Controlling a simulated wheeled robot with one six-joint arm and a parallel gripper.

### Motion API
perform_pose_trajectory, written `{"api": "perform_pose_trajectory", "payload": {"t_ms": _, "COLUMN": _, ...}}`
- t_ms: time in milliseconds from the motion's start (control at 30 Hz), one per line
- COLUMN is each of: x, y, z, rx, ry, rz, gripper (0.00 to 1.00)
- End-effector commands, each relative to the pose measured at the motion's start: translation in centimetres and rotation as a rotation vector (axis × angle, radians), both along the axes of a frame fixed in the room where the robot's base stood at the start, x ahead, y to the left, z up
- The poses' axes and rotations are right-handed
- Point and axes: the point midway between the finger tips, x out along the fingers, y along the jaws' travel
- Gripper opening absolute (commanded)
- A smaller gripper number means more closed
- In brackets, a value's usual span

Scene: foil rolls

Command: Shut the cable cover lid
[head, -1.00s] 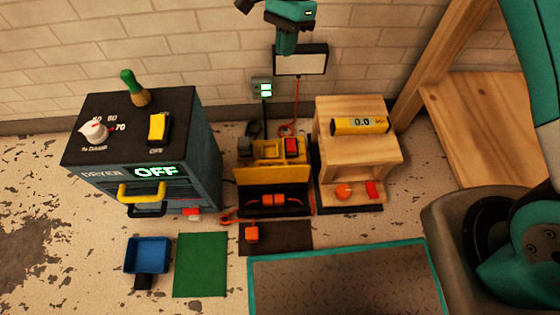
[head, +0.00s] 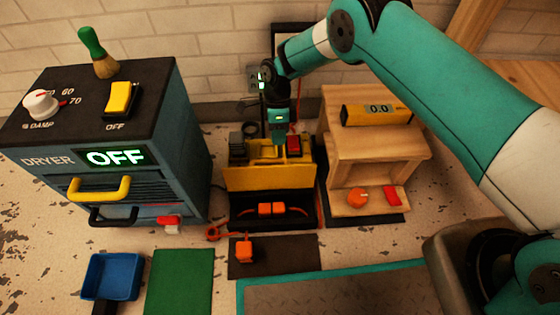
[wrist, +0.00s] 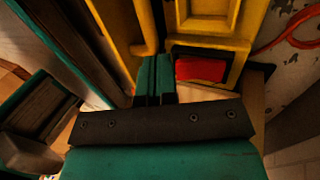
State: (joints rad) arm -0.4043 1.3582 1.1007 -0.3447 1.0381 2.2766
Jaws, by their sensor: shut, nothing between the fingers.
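The yellow cable cover lid (head: 268,179) stands raised behind an open dark tray. In the tray, orange connectors (head: 271,209) joined to an orange cable are in plain view. My gripper (head: 279,140) points down above the top of the yellow unit, behind the lid, with its fingers shut and empty. In the wrist view the shut teal fingers (wrist: 153,80) are close to yellow parts of the unit and a red block (wrist: 201,69). I cannot tell whether they touch anything.
A dryer (head: 180,130) reading OFF stands to the left. A wooden stand (head: 375,150) with a yellow 0.0 display is close on the right. In front lie a dark mat (head: 285,262) with an orange plug (head: 244,250), a green mat (head: 180,280) and a blue tray (head: 112,275).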

Motion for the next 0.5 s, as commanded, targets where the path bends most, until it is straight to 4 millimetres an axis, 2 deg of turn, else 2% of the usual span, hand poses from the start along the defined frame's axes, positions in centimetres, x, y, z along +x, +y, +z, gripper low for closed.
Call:
{"api": "perform_pose_trajectory", "payload": {"t_ms": 33, "x": -0.5, "y": 0.0, "z": -1.7, "rx": -0.001, "ry": 0.001, "rz": 0.000, "gripper": 0.00}}
{"api": "perform_pose_trajectory", "payload": {"t_ms": 133, "x": -1.4, "y": 0.1, "z": -3.7, "rx": -0.002, "ry": 0.001, "rz": 0.001, "gripper": 0.00}}
{"api": "perform_pose_trajectory", "payload": {"t_ms": 200, "x": -2.2, "y": 0.2, "z": -2.8, "rx": 0.001, "ry": -0.002, "rz": 0.003, "gripper": 0.00}}
{"api": "perform_pose_trajectory", "payload": {"t_ms": 500, "x": -4.9, "y": 0.2, "z": -2.5, "rx": 0.000, "ry": -0.001, "rz": 0.001, "gripper": 0.00}}
